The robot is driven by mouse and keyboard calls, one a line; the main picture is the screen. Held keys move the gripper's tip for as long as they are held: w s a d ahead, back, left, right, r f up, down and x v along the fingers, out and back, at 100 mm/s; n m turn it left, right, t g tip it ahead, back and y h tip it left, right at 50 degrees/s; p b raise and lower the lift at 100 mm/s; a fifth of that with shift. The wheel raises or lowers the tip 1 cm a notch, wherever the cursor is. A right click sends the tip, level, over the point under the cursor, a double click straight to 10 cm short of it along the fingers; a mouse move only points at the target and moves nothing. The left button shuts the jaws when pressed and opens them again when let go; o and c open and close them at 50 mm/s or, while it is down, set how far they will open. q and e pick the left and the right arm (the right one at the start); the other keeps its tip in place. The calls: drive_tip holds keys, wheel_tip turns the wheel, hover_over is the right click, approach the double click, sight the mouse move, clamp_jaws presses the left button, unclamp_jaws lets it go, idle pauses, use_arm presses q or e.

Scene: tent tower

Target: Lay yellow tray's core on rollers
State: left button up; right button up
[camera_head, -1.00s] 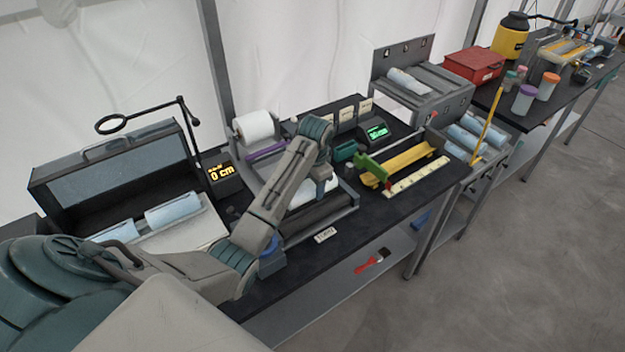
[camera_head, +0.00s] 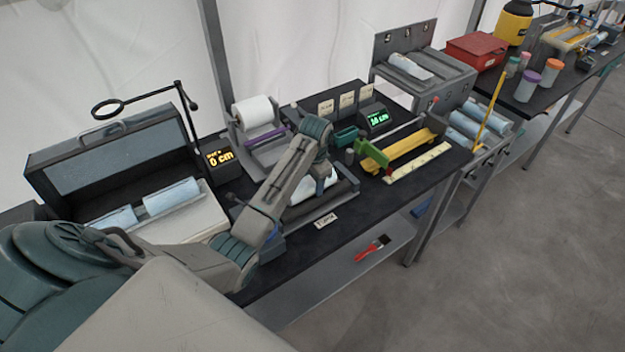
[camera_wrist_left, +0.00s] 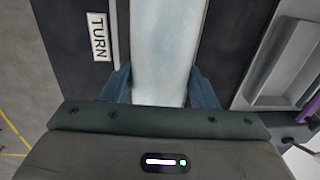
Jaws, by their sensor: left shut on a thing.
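My left gripper (camera_head: 322,177) is shut on a pale blue-white core (camera_head: 311,188). In the left wrist view, the gripper's blue fingers (camera_wrist_left: 160,80) are on both sides of the core (camera_wrist_left: 163,45). The core is at the dark rollers (camera_head: 325,203), behind the TURN label (camera_head: 326,220); I cannot tell whether it touches them. My arm hides part of the core and rollers. The yellow tray (camera_head: 405,150) stands to the right, with a green piece (camera_head: 373,156) at its left end, and looks empty. My right gripper is out of view.
A white roll (camera_head: 253,112) stands behind the rollers. An open grey case with blue rolls (camera_head: 171,197) is at the left. A cream ruler (camera_head: 418,163) lies before the yellow tray. A red brush (camera_head: 373,248) lies on the lower shelf.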

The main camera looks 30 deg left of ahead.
use_arm(q)
drive_tip(key=shift+f, duration=0.15)
idle(0.7)
drive_tip(key=o, duration=1.4)
drive_tip(key=shift+c, duration=0.2)
drive_tip(key=shift+f, duration=0.1)
